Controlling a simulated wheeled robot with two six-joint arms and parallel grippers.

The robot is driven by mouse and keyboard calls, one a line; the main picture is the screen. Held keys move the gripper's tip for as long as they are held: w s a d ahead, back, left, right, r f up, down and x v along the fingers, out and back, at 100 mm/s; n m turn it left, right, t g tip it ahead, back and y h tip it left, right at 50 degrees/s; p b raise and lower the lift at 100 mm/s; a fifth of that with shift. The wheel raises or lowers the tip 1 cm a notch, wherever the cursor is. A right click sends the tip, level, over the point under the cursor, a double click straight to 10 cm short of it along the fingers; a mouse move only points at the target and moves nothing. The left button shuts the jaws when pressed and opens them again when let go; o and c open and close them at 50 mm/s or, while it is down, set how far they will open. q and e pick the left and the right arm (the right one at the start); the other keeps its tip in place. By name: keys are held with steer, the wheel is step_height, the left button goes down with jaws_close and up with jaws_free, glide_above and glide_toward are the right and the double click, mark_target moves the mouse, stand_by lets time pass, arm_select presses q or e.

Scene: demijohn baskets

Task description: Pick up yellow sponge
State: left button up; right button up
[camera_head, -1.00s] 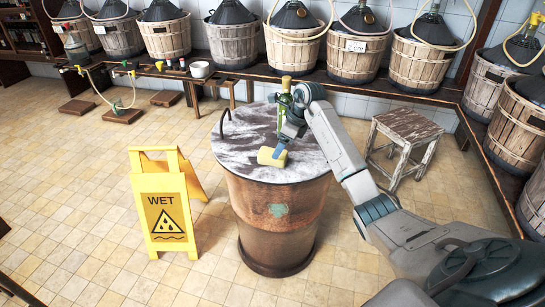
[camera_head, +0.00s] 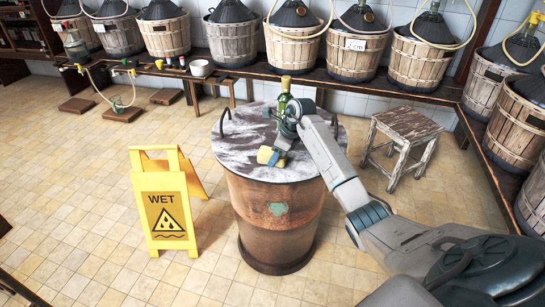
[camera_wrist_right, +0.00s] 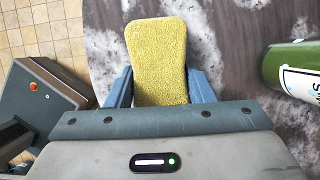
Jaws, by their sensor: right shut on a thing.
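The yellow sponge (camera_head: 264,155) is over the grey-and-white top of the barrel table (camera_head: 232,152), near its front middle. My right gripper (camera_head: 274,158) is shut on the sponge. In the right wrist view the sponge (camera_wrist_right: 158,55) sits between the two blue fingers (camera_wrist_right: 159,88), its far end sticking out beyond them. I cannot tell whether the sponge touches the top or is slightly above it. My left gripper does not show in the head view.
A green bottle (camera_head: 283,94) stands on the barrel top just behind my right gripper; it also shows in the right wrist view (camera_wrist_right: 290,68). A yellow WET sign (camera_head: 166,207) stands left of the barrel. A worn wooden stool (camera_head: 405,125) stands right.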

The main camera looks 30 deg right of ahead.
steer(key=shift+r, duration=0.15)
steer(key=shift+r, duration=0.25)
steer(key=r, duration=0.1)
steer(key=r+b, duration=0.1)
steer(key=shift+s+a+r, duration=0.2)
steer(key=shift+s+r, duration=0.1)
steer(key=shift+s, duration=0.1)
arm_select(q)
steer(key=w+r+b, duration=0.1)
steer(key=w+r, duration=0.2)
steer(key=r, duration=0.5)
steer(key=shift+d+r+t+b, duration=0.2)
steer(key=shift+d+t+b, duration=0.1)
steer(key=shift+b, duration=0.1)
arm_select(e)
steer(key=s+a, duration=0.3)
steer(key=s, duration=0.3)
steer(key=s+a+r, duration=0.1)
steer(key=s+a, duration=0.3)
steer(key=s, duration=0.3)
steer(key=shift+s+r, duration=0.25)
steer(key=shift+r, duration=0.05)
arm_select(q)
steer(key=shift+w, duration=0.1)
arm_select(e)
steer(key=o, duration=0.4)
steer(key=shift+c, duration=1.2)
